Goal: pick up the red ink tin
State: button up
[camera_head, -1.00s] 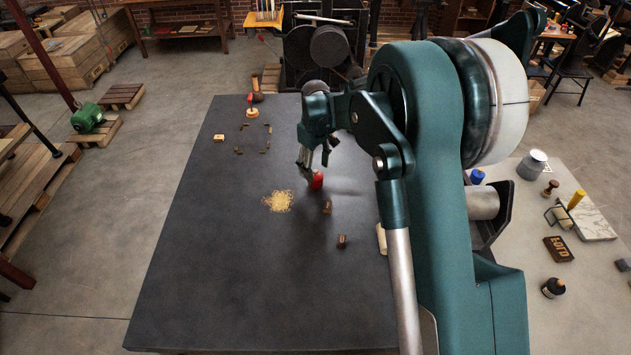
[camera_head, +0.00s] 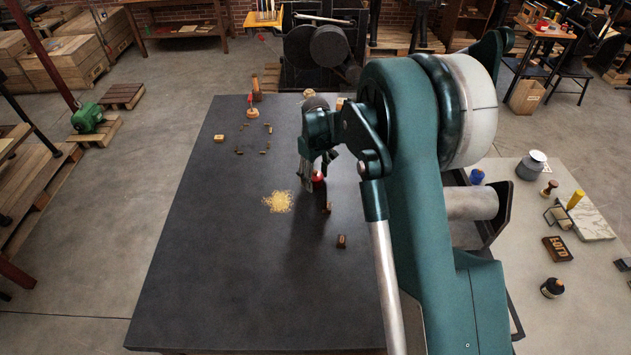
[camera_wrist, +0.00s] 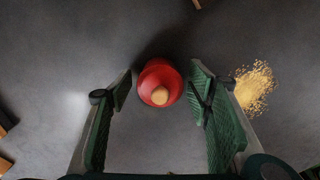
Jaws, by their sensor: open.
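The red ink tin (camera_head: 318,178) stands on the dark table (camera_head: 230,290). In the head view my gripper (camera_head: 312,182) is over it and partly hides it. In the wrist view the tin (camera_wrist: 168,84) is red with a pale round knob on top, at the upper middle. My gripper (camera_wrist: 162,92) is open, with one green finger pad on each side of the tin. The tin lies between the fingertips, and a narrow gap shows on each side. Its base is hidden.
A patch of yellow grains (camera_head: 278,202) lies left of the tin. Small brown blocks (camera_head: 342,241) stand nearer the front. A wooden-handled stamp (camera_head: 253,108) and a small pale block (camera_head: 219,138) are at the back left. The front of the table is clear.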

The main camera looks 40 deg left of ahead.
dwell(0.5)
jog(key=c, duration=1.1)
jog(key=shift+r+b, duration=0.3)
jog(key=shift+r, duration=4.75)
